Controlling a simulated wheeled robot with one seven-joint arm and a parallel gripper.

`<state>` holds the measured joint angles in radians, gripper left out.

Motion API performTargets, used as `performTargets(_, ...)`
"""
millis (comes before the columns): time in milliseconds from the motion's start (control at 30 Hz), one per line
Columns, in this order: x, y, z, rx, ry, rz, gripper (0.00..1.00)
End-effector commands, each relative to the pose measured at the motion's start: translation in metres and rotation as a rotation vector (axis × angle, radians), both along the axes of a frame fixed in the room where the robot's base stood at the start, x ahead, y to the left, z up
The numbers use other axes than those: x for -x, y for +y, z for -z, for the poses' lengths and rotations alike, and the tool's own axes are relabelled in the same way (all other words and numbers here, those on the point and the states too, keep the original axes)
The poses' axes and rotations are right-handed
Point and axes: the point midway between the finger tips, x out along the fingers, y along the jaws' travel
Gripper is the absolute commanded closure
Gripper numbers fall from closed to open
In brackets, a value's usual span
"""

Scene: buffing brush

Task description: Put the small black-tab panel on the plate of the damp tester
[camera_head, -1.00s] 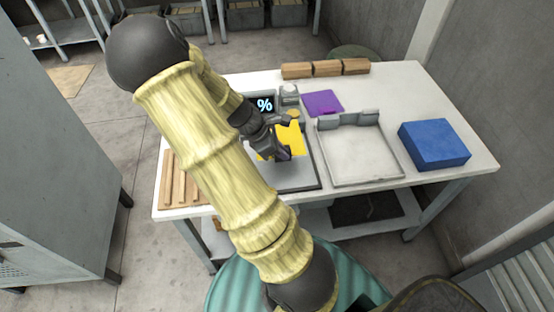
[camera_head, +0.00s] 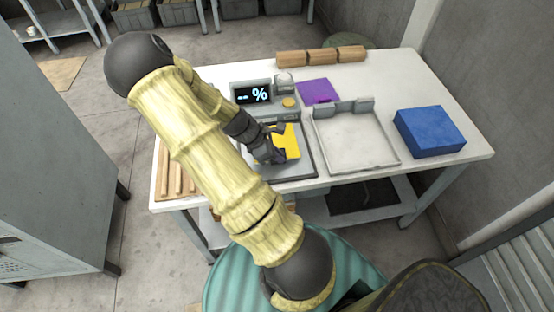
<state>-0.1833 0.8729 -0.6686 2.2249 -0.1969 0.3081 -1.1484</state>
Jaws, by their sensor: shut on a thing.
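A yellow panel (camera_head: 292,143) is in my gripper (camera_head: 274,157) and lies over the grey plate (camera_head: 302,170) of the damp tester. My gripper is shut on the panel at its near left side. The fingers and wrist cover part of the panel, and I cannot make out its black tab. The panel is very low over the plate; I cannot tell whether it touches. The tester's display (camera_head: 251,95) behind the plate reads "-- %". A round yellow button (camera_head: 288,103) sits to the right of the display.
A grey shallow tray (camera_head: 355,150) stands right of the tester. A purple sheet (camera_head: 318,92) lies behind it, and a blue block (camera_head: 430,132) is at the right. Wooden blocks (camera_head: 321,55) line the back edge. Wooden strips (camera_head: 172,178) lie at the left.

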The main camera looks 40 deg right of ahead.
Motion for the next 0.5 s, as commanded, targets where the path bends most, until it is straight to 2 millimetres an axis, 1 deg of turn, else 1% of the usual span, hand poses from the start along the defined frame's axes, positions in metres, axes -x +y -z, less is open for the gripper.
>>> performTargets(33, 0.001, 0.000, 0.008, 0.000, 0.006, 0.000, 1.00)
performTargets(100, 0.001, 0.000, 0.018, 0.001, 0.005, 0.000, 1.00)
performTargets(200, 0.001, 0.000, 0.028, 0.000, 0.003, -0.001, 1.00)
performTargets(500, 0.000, 0.000, 0.030, 0.000, 0.000, 0.000, 1.00)
